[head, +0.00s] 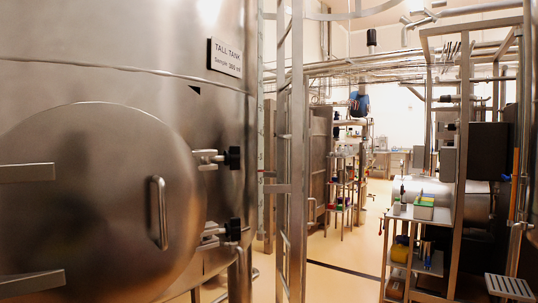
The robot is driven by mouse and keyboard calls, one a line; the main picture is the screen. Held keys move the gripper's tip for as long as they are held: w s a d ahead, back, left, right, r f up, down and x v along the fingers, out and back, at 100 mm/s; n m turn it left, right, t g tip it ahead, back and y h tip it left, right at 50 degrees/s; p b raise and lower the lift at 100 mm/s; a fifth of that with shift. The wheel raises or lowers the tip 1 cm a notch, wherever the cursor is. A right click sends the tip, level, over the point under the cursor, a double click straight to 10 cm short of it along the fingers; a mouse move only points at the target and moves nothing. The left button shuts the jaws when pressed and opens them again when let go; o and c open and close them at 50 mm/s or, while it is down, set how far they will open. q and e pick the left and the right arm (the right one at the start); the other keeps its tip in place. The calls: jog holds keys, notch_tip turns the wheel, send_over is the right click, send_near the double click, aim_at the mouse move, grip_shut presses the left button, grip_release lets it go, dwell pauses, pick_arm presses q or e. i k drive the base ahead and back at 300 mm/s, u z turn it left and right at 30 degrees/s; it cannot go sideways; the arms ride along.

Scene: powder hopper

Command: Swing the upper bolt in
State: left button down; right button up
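The upper bolt (209,157) is a short metal rod with a black knob (234,157) on its right end. It sits at the right edge of the round steel hatch (95,215) on the tall tank (105,35), roughly level, with its metal end at the hatch rim. I cannot tell whether it is clamped. A similar lower bolt (213,232), with its own black knob (232,229), sits further down the rim. The hatch looks closed and has a vertical handle (159,212). Neither of my grippers is in view.
Two flat metal straps (27,172) cross the hatch at the left. A metal ladder-like frame (297,150) stands just right of the tank. A shelf cart (430,212) with bottles and boxes stands at the right. Open yellow floor (345,255) lies between.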

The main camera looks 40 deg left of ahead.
aim_at(215, 158)
jog(key=i, duration=1.65)
jog(key=u, duration=0.65)
jog(key=i, duration=1.25)
jog(key=u, duration=1.05)
